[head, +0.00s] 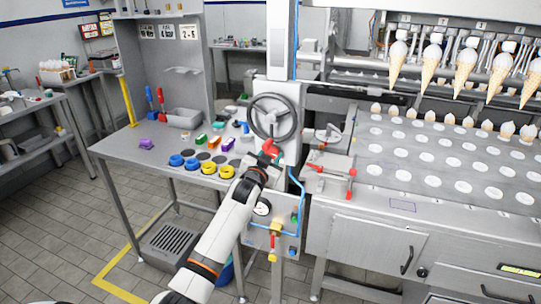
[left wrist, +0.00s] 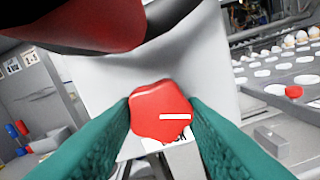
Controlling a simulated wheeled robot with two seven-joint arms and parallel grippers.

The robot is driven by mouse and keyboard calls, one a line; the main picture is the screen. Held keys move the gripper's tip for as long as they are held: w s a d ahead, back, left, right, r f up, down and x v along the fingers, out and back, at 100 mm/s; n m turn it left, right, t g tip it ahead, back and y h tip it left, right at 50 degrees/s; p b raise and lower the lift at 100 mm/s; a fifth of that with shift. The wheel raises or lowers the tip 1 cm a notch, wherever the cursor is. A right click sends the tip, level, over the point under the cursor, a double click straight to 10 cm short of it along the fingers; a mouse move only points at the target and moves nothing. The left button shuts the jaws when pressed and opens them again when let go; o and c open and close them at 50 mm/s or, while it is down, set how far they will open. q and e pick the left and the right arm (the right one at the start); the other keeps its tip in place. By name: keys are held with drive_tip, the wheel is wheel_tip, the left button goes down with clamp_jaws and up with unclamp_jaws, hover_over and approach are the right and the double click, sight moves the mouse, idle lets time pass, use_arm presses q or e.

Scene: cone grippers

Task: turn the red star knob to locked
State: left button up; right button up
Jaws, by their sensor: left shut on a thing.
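The red star knob (left wrist: 160,112) sits on a pale panel in the left wrist view, with a white mark on its face and a partly covered label below it. My left gripper (left wrist: 162,125) has its green fingers on either side of the knob and is shut on it. In the head view the left gripper (head: 268,150) is at the panel just below the dark handwheel, and a bit of the red knob (head: 270,143) shows there. My right gripper is not in view.
The dark handwheel (head: 273,117) is right above the gripper. A steel table (head: 125,155) with blue and yellow rings stands to the left. A conveyor of cones (head: 440,165) and red-handled clamps (head: 350,183) are to the right.

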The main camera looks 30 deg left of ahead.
use_arm(q)
drive_tip(key=m, duration=0.3)
drive_tip(key=shift+m, duration=0.4)
drive_tip(key=m+p, duration=0.1)
drive_tip(key=m, duration=0.2)
drive_tip(key=shift+m, duration=0.3)
drive_tip(key=m, duration=0.4)
drive_tip(key=shift+m+p, duration=0.3)
drive_tip(key=shift+m, duration=1.3)
drive_tip(key=o, duration=1)
drive_tip(key=shift+c, duration=0.2)
drive_tip(key=shift+a+r, duration=0.1)
